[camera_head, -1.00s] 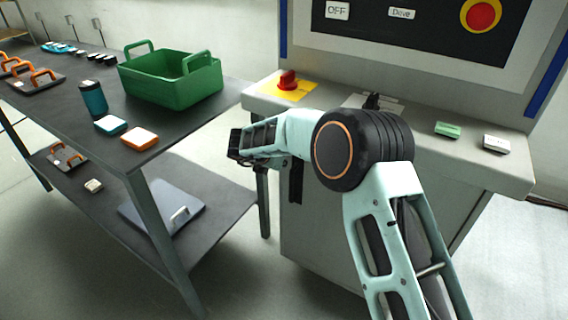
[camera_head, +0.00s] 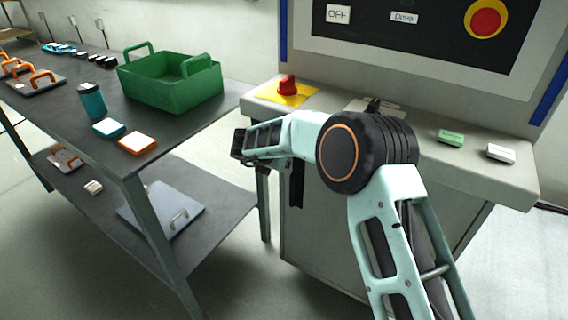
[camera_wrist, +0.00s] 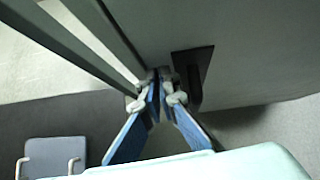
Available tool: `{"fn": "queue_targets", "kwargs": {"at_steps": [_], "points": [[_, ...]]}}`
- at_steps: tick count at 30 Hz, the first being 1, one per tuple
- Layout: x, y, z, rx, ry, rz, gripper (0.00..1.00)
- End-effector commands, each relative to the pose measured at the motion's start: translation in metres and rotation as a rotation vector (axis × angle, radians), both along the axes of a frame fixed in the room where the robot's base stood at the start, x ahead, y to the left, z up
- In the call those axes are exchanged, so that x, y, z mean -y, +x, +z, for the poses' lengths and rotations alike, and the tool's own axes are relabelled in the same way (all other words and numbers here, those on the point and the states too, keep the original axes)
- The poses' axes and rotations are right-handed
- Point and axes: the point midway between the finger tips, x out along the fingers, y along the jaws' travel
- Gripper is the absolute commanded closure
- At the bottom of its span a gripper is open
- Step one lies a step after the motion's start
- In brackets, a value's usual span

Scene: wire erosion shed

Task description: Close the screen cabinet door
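The grey screen cabinet (camera_head: 340,230) stands at right in the head view, below a ledge. Its smooth grey face also fills the upper right of the wrist view (camera_wrist: 250,50). A dark upright handle (camera_head: 297,183) shows on the cabinet front, partly behind my arm; in the wrist view a dark handle plate (camera_wrist: 188,68) lies just right of my fingertips. My gripper (camera_wrist: 159,86) has its two blue fingers drawn together at the tips, with nothing clearly between them. I cannot tell whether it touches the handle. How far the door stands open is not clear.
A dark two-level table (camera_head: 190,125) stands close left of the cabinet. It bears a green crate (camera_head: 170,85), a teal cup (camera_head: 92,100) and small boxes. A grey-blue tray (camera_head: 162,210) lies on its lower shelf. A red knob (camera_head: 287,84) sits on the ledge.

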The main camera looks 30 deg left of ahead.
Motion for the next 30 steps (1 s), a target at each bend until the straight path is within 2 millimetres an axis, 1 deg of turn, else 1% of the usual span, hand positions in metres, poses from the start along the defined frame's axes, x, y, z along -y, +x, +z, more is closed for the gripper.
{"fn": "queue_targets", "kwargs": {"at_steps": [1, 2, 5, 7, 10, 14, 15, 17, 21, 24, 27, 30], "points": [[0.006, 0.017, 0.009, 0.028, 0.002, -0.004, 1.00], [0.006, 0.016, 0.009, 0.029, 0.002, -0.004, 1.00], [0.005, 0.014, 0.012, 0.028, 0.003, -0.004, 1.00], [0.005, 0.009, 0.017, 0.029, 0.005, -0.003, 1.00], [0.004, -0.004, 0.028, 0.028, 0.007, -0.004, 1.00], [0.003, -0.031, 0.046, 0.019, 0.007, 0.001, 1.00], [0.003, -0.042, 0.047, 0.015, 0.005, 0.003, 1.00], [0.003, -0.059, 0.044, 0.012, 0.002, 0.004, 1.00], [0.004, -0.095, 0.043, 0.010, 0.002, 0.005, 1.00], [0.004, -0.117, 0.042, 0.009, 0.003, 0.004, 1.00], [0.005, -0.136, 0.041, 0.009, 0.003, 0.004, 1.00], [0.006, -0.148, 0.041, 0.008, 0.002, 0.002, 1.00]]}}
